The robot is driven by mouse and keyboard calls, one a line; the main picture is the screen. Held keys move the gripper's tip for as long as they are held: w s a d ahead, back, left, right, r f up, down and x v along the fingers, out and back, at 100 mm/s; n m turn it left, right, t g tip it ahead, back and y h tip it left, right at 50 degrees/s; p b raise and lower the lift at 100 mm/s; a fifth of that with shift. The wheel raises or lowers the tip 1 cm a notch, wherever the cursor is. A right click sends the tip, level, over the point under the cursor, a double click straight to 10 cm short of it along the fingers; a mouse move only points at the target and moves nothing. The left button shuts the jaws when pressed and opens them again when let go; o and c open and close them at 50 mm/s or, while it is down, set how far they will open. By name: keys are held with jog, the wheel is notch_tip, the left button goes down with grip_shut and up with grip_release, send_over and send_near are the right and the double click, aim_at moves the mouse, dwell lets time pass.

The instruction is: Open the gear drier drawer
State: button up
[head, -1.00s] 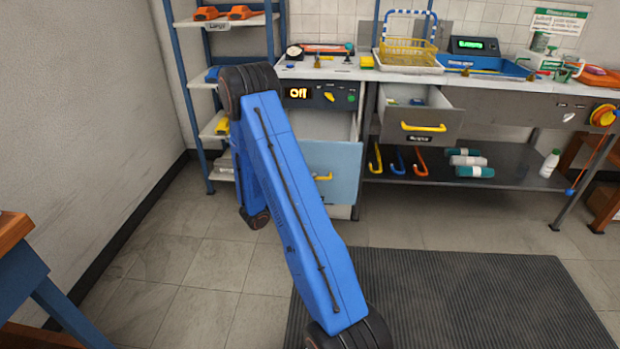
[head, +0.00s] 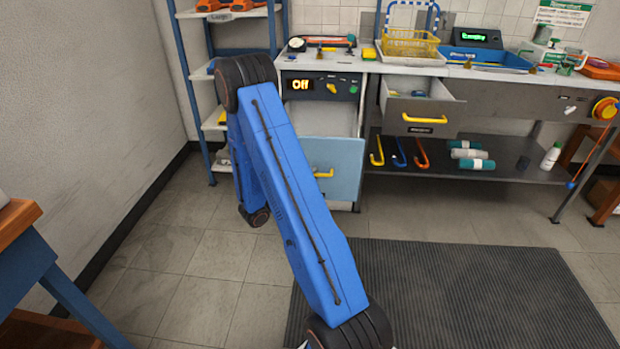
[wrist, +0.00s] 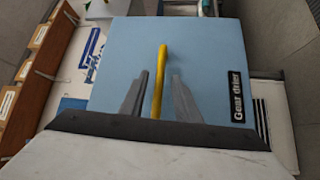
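The gear drier drawer (head: 346,160) has a light blue front with a yellow handle (head: 322,173). In the head view it stands out from its cabinet, and its pale interior shows above the front. In the wrist view the blue front (wrist: 215,55) carries a "Gear drier" label (wrist: 237,96). The yellow handle (wrist: 161,75) lies between the two grey fingers of my gripper (wrist: 160,78). Blue shows between the handle and each finger, so the gripper looks open around it. Contact with the handle cannot be told. My arm hides the gripper in the head view.
A control panel (head: 320,86) reading "Off" sits above the drawer. Another drawer (head: 420,112) with a yellow handle stands open to the right. A blue-framed shelf (head: 188,75) is at left, a wooden-topped table (head: 18,220) at near left. A dark mat (head: 460,290) lies on open floor.

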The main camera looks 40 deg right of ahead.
jog(key=w+a+f, duration=0.1)
jog(key=a+f, duration=0.1)
jog(key=a, duration=1.5)
jog(key=shift+w+f, duration=0.15)
jog(key=shift+w, duration=0.1)
jog(key=shift+a, duration=0.1)
jog(key=s+a+r+m+g+y, duration=0.1)
jog(key=s+a+r+g+y, duration=0.1)
jog(key=s+r+y, duration=0.45)
jog(key=s+a+r+m+g+y, duration=0.1)
jog(key=s+a+r+g+y, duration=0.15)
jog(key=s+r, duration=0.7)
jog(key=s+a+r+n+t+y, duration=0.2)
jog(key=s+a+r+t+y, duration=0.2)
jog(key=s+a+t+y, duration=0.1)
jog(key=s+a+r+n+t+y, duration=0.2)
jog(key=s+a+r+t+y, duration=0.2)
jog(key=a, duration=0.6)
jog(key=s+t+y, duration=0.1)
jog(key=s+t, duration=0.1)
jog(key=s, duration=0.1)
jog(key=shift+s+r+n, duration=0.3)
jog(key=shift+s+r, duration=0.05)
